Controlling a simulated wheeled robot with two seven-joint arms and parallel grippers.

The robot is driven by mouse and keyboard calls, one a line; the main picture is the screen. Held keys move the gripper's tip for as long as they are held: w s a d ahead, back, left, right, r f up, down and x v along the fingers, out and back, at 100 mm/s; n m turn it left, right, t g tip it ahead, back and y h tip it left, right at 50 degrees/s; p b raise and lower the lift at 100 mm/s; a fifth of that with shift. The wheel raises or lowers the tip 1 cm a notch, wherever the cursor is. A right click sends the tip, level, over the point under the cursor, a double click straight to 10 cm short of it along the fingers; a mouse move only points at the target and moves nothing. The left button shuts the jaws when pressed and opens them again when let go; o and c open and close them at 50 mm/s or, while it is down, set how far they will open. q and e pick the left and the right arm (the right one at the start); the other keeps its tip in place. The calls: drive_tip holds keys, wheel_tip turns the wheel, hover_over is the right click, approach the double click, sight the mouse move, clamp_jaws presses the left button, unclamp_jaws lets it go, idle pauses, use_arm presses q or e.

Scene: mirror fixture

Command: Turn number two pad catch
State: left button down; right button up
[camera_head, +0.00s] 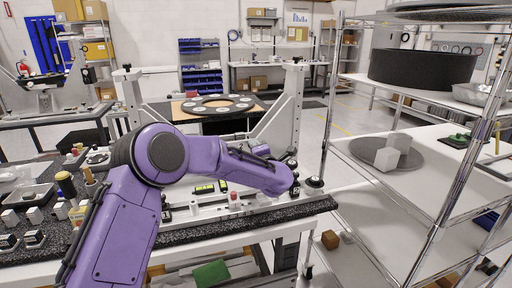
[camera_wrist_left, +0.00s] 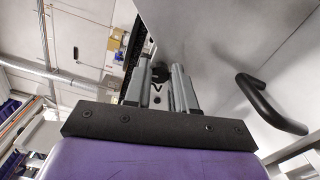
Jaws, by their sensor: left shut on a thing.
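My left gripper (camera_wrist_left: 162,70) shows in the left wrist view, with its two grey fingers on either side of a small dark knob (camera_wrist_left: 160,74). It is shut on this knob, which seems to be the pad catch; no number on it can be read. In the head view my purple left arm reaches across the fixture bench, and its wrist ends near small black parts (camera_head: 294,184) at the foot of the right upright. The fingertips are hidden there. A dark ring with pale round pads (camera_head: 217,104) lies behind the arm between the uprights. My right gripper is not in view.
The fixture's right upright (camera_head: 287,105) stands just behind the wrist. A wire shelf rack with a black drum (camera_head: 422,68) stands to the right. Small blocks and tools crowd the bench's left side. A black curved handle (camera_wrist_left: 272,105) sits right of the fingers.

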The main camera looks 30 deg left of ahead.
use_arm(q)
drive_tip(key=shift+a+m+p, duration=0.2)
drive_tip(key=shift+m+p, duration=0.1)
drive_tip(key=shift+m, duration=0.6)
drive_tip(key=c, duration=1.1)
unclamp_jaws()
drive_tip(key=shift+o, duration=0.8)
drive_tip(key=shift+s+a+f, duration=0.1)
drive_tip(key=shift+a, duration=0.15)
drive_tip(key=b+v, duration=0.3)
drive_tip(key=v, duration=0.7)
drive_tip(key=shift+s+d, duration=0.2)
drive_tip(key=shift+d, duration=0.05)
